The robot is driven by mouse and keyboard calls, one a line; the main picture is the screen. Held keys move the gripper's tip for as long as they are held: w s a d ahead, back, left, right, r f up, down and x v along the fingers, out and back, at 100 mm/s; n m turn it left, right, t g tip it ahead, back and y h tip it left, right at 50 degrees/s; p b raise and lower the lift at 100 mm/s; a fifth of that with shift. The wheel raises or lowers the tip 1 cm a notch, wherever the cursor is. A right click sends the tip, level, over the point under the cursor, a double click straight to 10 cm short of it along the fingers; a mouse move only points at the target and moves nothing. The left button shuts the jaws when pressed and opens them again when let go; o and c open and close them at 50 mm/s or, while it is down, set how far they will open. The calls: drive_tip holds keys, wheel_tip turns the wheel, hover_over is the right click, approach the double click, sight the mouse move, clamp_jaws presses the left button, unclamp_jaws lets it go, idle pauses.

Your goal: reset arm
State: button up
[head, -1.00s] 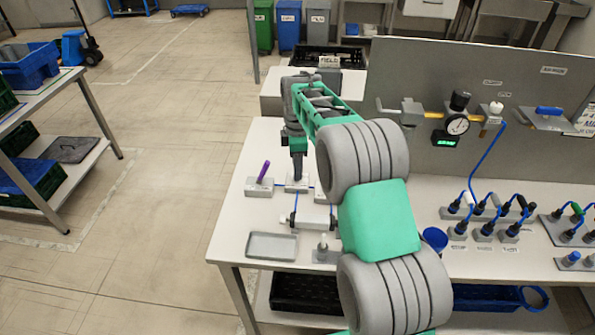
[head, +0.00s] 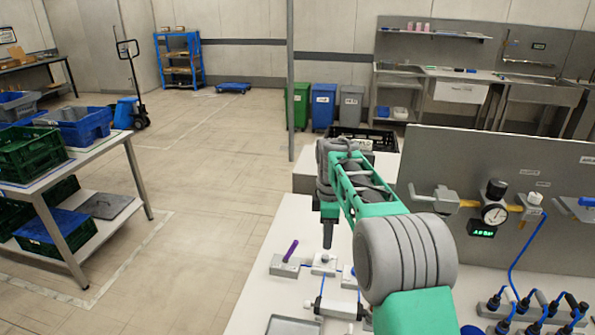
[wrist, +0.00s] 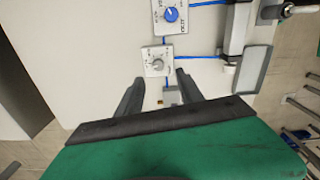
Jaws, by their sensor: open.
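My gripper (head: 328,234) points down above the white workbench (head: 272,283) in the head view, on the end of my green and grey arm. In the wrist view my gripper (wrist: 155,88) shows two dark fingers spread apart with nothing between them. Past the fingertips lies a small grey block with a round knob (wrist: 157,62). A blue knob (wrist: 170,15) on another block is farther up in the wrist view. The fingers look apart from these blocks. My arm hides part of the bench in the head view.
A purple-handled fixture (head: 287,262) and a grey tray (head: 293,325) are on the bench. A grey back panel with a pressure gauge (head: 494,214) stands at right. A side table (head: 95,160) with green and blue crates is at left. The floor between is clear.

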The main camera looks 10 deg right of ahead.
drive_tip(key=s+r+m+t, duration=0.1)
drive_tip(key=s+r+m, duration=0.25)
drive_tip(key=s, duration=0.35)
drive_tip(key=s+r+m+t, duration=0.1)
drive_tip(key=s+r+m, duration=0.1)
drive_tip(key=s+m, duration=0.45)
drive_tip(key=s+f+m, duration=0.2)
drive_tip(key=s+m, duration=0.1)
drive_tip(key=s, duration=0.4)
drive_tip(key=s+f+m+t, duration=0.1)
drive_tip(key=s+f+m, duration=0.1)
drive_tip(key=s, duration=0.5)
drive_tip(key=shift+s+f+m+t, duration=0.2)
drive_tip(key=shift+f+m+t, duration=0.1)
drive_tip(key=shift+m, duration=0.1)
